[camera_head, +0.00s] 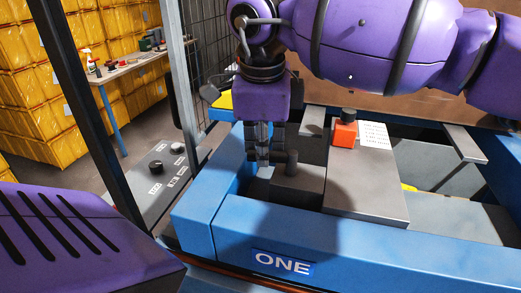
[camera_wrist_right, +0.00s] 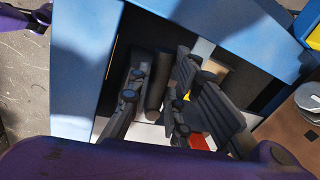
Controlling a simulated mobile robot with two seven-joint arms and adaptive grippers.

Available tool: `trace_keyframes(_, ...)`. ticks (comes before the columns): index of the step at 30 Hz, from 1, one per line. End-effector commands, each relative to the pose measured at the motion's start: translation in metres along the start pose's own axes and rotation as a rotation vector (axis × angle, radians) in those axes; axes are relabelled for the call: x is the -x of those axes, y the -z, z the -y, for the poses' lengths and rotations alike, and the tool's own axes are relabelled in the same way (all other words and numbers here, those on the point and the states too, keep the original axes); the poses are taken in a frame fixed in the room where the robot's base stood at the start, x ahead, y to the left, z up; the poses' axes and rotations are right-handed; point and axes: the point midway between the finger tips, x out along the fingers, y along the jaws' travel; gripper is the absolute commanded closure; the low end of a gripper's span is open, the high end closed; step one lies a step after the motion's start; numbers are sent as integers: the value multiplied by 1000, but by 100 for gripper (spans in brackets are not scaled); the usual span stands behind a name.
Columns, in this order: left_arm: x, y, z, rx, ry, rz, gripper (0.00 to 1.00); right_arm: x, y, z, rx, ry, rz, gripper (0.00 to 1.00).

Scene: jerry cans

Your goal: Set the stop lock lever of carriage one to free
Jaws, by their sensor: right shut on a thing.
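Carriage one is the blue frame (camera_head: 350,240) with a "ONE" plate (camera_head: 283,262) on its front side. My right gripper (camera_head: 268,158) points down inside its left end, next to a short dark upright post (camera_head: 291,162) on a dark grey block. In the right wrist view the fingers of this gripper (camera_wrist_right: 165,105) are closed in around a dark round lever handle (camera_wrist_right: 157,82). The fingers cover part of it, and its lever position cannot be read.
A grey panel with black knobs (camera_head: 160,170) is left of the carriage. A grey post and wire mesh stand behind; yellow crates (camera_head: 60,80) are farther back.

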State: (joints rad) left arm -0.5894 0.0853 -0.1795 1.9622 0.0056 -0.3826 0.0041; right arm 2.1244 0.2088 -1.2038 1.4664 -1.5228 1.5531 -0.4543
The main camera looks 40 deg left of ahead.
Motion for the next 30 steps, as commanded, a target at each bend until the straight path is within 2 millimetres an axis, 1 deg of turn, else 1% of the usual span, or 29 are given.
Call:
trace_keyframes(6, 2, -2, 2, -3, 1, 6, 63, 0, -1, 5, -30, 0, -8, 100)
trace_keyframes(18, 4, -2, 3, -3, 3, 6, 63, -1, -1, 6, -38, -1, -7, 100)
trace_keyframes(19, 4, -2, 3, -2, 3, 5, 63, -1, -1, 6, -38, 0, -7, 81)
trace_keyframes(23, 4, 0, 3, 0, 4, 3, 63, -1, -1, 6, -38, 0, -7, 64)
trace_keyframes(30, 1, 5, 1, 6, 3, -6, 63, -1, -1, 6, -36, -1, -7, 63)
